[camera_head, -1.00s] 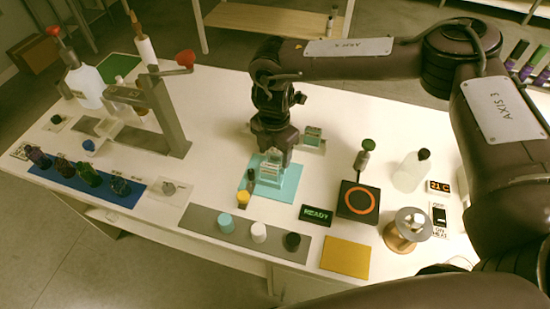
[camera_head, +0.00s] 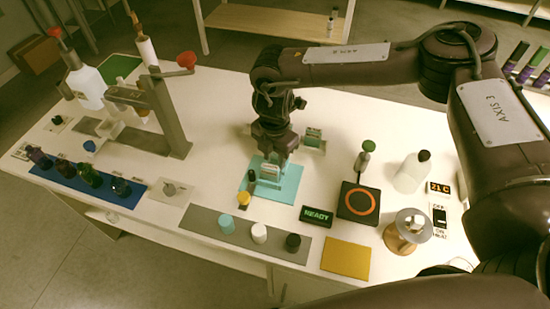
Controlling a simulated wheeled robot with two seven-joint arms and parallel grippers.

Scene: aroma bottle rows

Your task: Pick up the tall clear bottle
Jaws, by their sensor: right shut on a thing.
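My right gripper (camera_head: 272,160) points down over the teal mat (camera_head: 290,189) near the middle of the table. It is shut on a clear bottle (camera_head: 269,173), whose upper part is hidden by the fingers. The bottle looks upright. I cannot tell whether its base touches the mat. A small dark bottle or cap (camera_head: 251,176) stands just left of it. My left gripper is not in view.
A grey strip (camera_head: 205,222) with teal, white and black caps lies in front. A black heating plate (camera_head: 357,203) with an orange ring is to the right, near a white bottle (camera_head: 411,174). A metal press (camera_head: 168,120) and a blue mat (camera_head: 120,198) with several dark bottles are left.

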